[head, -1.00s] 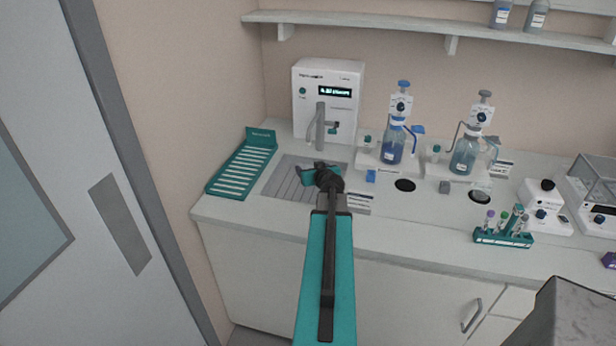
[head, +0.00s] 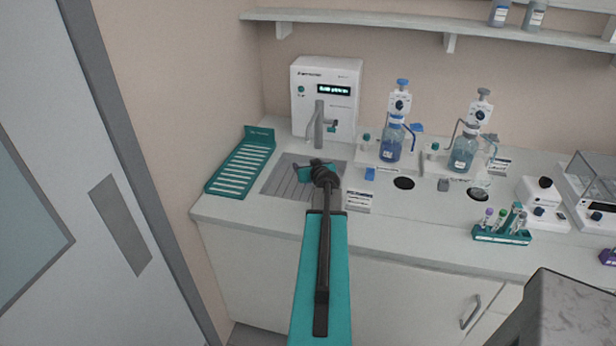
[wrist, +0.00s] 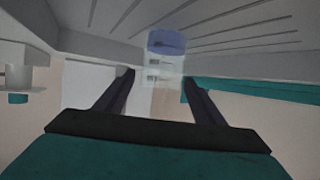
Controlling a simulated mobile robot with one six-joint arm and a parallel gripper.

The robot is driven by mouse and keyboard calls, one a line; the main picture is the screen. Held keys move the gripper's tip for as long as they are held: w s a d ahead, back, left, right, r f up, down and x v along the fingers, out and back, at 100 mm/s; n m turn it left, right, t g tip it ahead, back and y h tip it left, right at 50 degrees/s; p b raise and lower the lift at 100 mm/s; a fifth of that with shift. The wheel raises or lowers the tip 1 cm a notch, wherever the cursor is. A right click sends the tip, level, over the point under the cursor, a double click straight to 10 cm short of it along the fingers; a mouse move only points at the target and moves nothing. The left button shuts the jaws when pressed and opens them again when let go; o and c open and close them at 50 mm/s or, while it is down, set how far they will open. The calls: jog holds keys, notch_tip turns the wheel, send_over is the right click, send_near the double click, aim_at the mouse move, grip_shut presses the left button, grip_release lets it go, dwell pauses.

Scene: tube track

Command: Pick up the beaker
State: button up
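The beaker (wrist: 165,62) is a small clear vessel with a blue band at one end. In the wrist view, which looks inverted, it shows near the grooved grey drain surface (wrist: 235,28). My gripper (wrist: 158,78) is open, with one dark finger on each side of the beaker's near end. I cannot tell whether either finger touches it. In the head view my gripper (head: 317,166) is over the grey grooved drainboard (head: 283,180), in front of the tap (head: 319,125). The beaker cannot be made out there, behind my wrist and gripper.
A teal slotted rack (head: 240,170) lies left of the drainboard. A white water unit (head: 326,85) stands behind. Bottles with blue liquid (head: 390,147) and a tube rack (head: 502,236) are to the right. A shelf (head: 400,27) runs above.

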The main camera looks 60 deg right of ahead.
jog(key=c, duration=1)
jog(key=shift+r, duration=0.2)
jog(key=shift+r, duration=0.85)
notch_tip(320, 180, up, 5)
jog(key=b, duration=0.2)
jog(key=s+a+b, duration=0.5)
jog(key=s+a, duration=0.1)
jog(key=shift+s+f, duration=0.25)
jog(key=shift+s, duration=0.05)
jog(key=b, duration=0.5)
jog(key=shift+s+a+r, duration=0.1)
jog(key=shift+s+a, duration=0.1)
jog(key=s+b, duration=0.1)
jog(key=b, duration=0.5)
jog(key=shift+a, duration=0.4)
jog(key=shift+s+a+b, duration=0.1)
jog(key=shift+a+b, duration=0.05)
jog(key=shift+b, duration=0.7)
